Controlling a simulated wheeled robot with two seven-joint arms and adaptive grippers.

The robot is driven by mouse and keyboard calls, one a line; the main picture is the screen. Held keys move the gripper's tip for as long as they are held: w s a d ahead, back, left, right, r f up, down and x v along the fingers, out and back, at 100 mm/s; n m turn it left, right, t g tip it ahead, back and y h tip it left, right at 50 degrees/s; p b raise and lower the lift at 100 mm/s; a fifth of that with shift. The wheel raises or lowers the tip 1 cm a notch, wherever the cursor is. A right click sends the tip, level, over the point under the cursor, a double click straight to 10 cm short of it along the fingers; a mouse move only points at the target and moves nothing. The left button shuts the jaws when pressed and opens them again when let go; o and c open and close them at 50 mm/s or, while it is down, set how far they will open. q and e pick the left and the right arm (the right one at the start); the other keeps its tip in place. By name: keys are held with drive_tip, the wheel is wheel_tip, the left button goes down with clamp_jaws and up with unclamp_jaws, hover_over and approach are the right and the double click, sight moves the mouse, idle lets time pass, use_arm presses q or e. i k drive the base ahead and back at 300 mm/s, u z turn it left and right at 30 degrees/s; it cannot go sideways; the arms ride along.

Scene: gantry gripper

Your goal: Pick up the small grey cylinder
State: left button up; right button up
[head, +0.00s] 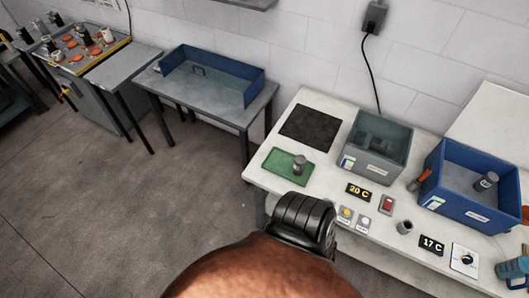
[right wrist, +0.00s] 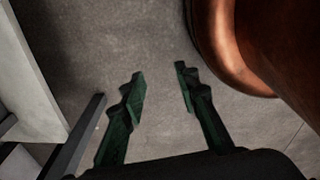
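Several small grey round pieces show in the head view, and I cannot tell for sure which one the task names. A short grey cylinder (head: 404,227) stands upright on the white table, between the red switch and the lower display. Another grey cylinder (head: 299,163) stands on a green mat (head: 279,173) at the table's left end. A third grey cylinder (head: 486,181) is inside the blue bin at the right. My right gripper (right wrist: 160,80) is open and empty in the right wrist view, with bare floor behind its green fingers. My left gripper is not in view.
The white table (head: 276,195) also holds a grey bin (head: 376,146), a blue bin (head: 437,192), a black pad (head: 310,127), a red switch (head: 388,203) and displays reading 20 C (head: 359,192) and 17 C (head: 431,245). A blue mug (head: 512,269) is at the right. Open floor lies left.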

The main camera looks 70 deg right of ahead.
sight(300, 160)
drive_tip(key=i, duration=0.45)
drive_tip(key=z, duration=2.55)
